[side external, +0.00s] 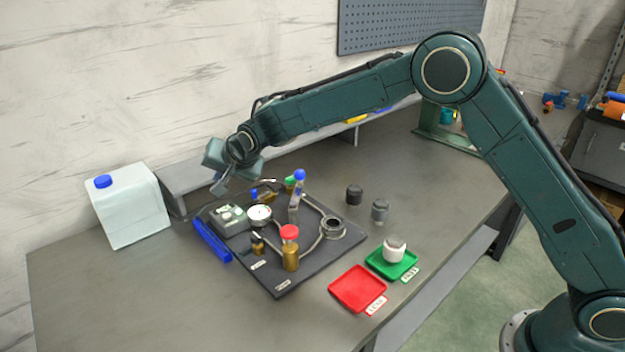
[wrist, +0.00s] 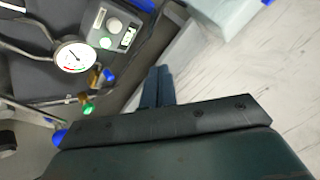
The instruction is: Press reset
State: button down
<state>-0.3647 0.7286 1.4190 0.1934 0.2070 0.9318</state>
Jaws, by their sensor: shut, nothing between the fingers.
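The grey control box (side external: 230,220) sits at the back left corner of the dark board, with small buttons on its top. In the wrist view the box (wrist: 112,30) is at the top, with a pale round button (wrist: 114,24), a green-lit button (wrist: 105,43) and a small display. Which one is reset I cannot read. My gripper (side external: 219,189) is above and behind the box, in the air and apart from it. In the wrist view my gripper's fingers (wrist: 158,72) are together and empty, with the box beyond them to the upper left.
A round gauge (side external: 259,213) stands beside the box. The board (side external: 290,282) also carries pipes, a red-capped brass valve (side external: 290,250) and a blue-topped lever (side external: 297,195). A white jug (side external: 128,205) stands left. Red (side external: 357,290) and green (side external: 383,265) trays lie at front right.

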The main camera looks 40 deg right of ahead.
jog(key=shift+f, duration=3.85)
jog(key=shift+f, duration=0.9)
dwell(0.3)
jog(key=shift+r, duration=0.9)
jog(key=shift+r, duration=0.1)
jog(key=shift+r, duration=2.45)
